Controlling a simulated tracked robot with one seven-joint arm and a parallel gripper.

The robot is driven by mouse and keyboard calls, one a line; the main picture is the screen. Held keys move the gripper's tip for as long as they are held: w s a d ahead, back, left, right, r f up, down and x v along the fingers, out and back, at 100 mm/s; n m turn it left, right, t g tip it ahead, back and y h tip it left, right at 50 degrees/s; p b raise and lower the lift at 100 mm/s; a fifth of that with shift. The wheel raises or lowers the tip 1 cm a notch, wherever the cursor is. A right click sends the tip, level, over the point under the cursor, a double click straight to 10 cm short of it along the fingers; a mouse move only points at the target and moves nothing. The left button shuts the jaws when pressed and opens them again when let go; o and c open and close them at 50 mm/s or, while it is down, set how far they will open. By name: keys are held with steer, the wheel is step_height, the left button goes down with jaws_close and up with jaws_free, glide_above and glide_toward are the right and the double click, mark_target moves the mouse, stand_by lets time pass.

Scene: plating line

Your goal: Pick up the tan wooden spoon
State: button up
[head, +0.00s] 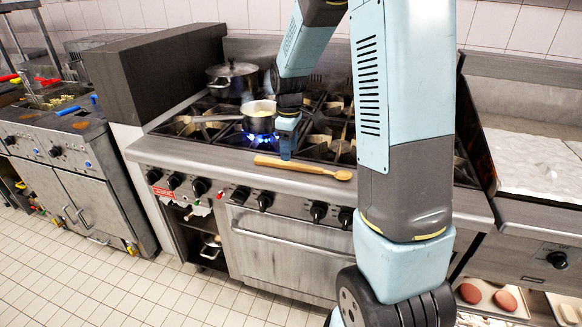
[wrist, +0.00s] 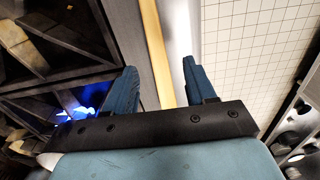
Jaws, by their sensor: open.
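The tan wooden spoon (head: 300,167) lies on the steel front ledge of the stove in the head view. Its handle points left and its bowl end is at the right. My gripper (head: 286,153) is just above and behind the handle in the head view. In the wrist view the spoon (wrist: 156,50) runs upright in the picture, and its lower part passes between the two blue fingers of my gripper (wrist: 162,82). The fingers are open and apart, with nothing gripped. Whether they reach down to the handle's height I cannot tell.
A saucepan (head: 259,117) stands over a lit blue flame (head: 258,138), close behind my gripper. A dark lidded pot (head: 232,79) stands at the back left of the stove. Burner grates (head: 325,125) lie behind the ledge. Control knobs (head: 265,201) line the front below it.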

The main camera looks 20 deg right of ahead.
mark_target(290, 164)
steer(key=f, duration=0.4)
steer(key=shift+d+f, duration=0.2)
steer(key=shift+f, duration=0.2)
jaws_close()
